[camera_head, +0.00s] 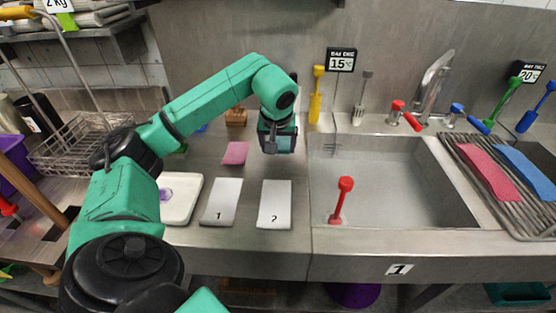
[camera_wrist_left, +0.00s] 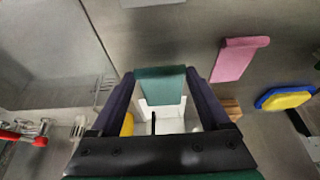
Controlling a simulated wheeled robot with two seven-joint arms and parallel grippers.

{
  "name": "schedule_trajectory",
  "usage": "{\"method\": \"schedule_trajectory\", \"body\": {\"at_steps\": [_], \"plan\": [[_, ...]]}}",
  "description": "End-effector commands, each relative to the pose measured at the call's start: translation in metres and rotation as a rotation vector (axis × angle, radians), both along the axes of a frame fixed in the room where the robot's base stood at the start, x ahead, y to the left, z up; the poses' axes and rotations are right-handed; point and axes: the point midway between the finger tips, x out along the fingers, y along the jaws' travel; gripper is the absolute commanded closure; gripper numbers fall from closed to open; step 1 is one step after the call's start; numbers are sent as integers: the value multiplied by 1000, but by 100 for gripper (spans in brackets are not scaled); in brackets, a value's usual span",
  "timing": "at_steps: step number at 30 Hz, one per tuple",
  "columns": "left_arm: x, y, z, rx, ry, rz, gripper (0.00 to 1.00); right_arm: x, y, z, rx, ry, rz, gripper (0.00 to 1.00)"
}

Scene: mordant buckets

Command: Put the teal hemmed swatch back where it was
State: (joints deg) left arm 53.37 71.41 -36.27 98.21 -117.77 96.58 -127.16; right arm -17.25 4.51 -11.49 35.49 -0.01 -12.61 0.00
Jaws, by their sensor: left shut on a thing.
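The teal hemmed swatch (camera_wrist_left: 161,86) is between the fingers of my left gripper (camera_wrist_left: 165,93) in the left wrist view. The fingers are shut on it, one on each side. In the head view my left gripper (camera_head: 279,148) is over the counter, just left of the sink's back left corner. There the swatch is hard to tell from the green gripper. Card 1 (camera_head: 222,199) and card 2 (camera_head: 275,200) lie on the counter nearer the front edge. My right gripper is not in view.
A pink swatch (camera_head: 235,153) lies left of my gripper, near a wooden block (camera_head: 236,117). A white tray (camera_head: 183,210) is left of card 1. The sink (camera_head: 400,180) holds a red-headed tool (camera_head: 345,185). Pink and blue swatches lie on the rack (camera_head: 470,165) at right.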

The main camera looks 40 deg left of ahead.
Motion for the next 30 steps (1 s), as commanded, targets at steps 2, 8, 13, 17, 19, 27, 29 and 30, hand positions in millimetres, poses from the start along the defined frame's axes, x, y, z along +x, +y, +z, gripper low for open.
{"method": "schedule_trajectory", "body": {"at_steps": [2,8,13,17,19,27,29,30], "plan": [[-1,0,-12,2,3,-1,73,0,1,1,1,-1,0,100],[0,0,-44,1,1,-1,73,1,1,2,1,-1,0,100],[0,0,-44,1,-1,0,73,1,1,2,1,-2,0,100],[0,0,-47,1,-1,0,73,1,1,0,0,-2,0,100],[0,0,-46,1,-1,0,0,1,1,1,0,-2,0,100],[0,0,-42,1,-1,0,0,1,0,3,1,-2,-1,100],[-1,-1,-37,1,-4,-1,0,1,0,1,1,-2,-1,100],[-3,-3,-31,1,-4,-1,0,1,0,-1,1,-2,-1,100]]}}
